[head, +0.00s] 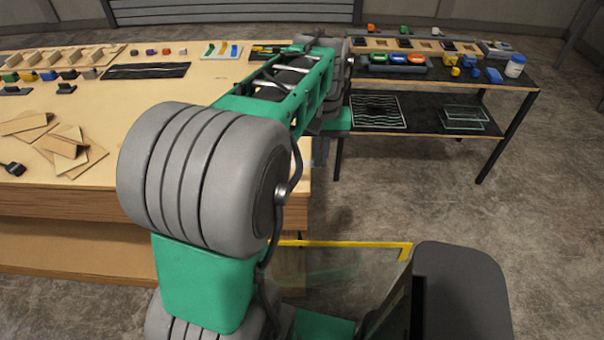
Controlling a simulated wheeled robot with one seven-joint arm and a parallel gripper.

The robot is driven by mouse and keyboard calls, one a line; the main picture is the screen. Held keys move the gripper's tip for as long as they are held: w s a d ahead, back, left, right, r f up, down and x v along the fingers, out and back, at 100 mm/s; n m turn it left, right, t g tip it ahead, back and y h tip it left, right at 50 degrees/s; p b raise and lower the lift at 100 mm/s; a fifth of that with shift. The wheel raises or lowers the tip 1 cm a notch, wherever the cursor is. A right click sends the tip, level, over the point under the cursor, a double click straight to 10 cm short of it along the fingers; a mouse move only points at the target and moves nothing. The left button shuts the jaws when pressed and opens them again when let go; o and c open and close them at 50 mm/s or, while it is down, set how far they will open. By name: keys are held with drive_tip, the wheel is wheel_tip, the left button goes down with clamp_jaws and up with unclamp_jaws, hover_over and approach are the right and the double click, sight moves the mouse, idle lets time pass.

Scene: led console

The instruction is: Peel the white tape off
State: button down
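I cannot make out any white tape in the head view. A dark console-like tray with green, blue and orange pieces (397,62) sits on the black-topped table at the back right. My green and grey arm reaches away from me toward the gap between the two tables and covers part of both. My gripper's fingers cannot be seen past the arm, so neither their opening nor anything held shows.
A wooden table (215,75) fills the left, with colored blocks, a black striped mat (146,71) and loose wooden boards (66,149). The black table (480,80) holds a white jar (515,66) and blue and yellow pieces. Its lower shelf carries flat panels. Floor at right is clear.

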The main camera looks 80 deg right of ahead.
drive_tip(key=s+r+p, duration=0.2)
drive_tip(key=s+r, duration=0.6)
drive_tip(key=s, duration=0.1)
drive_tip(key=shift+a, duration=0.25)
drive_tip(key=shift+f, duration=0.1)
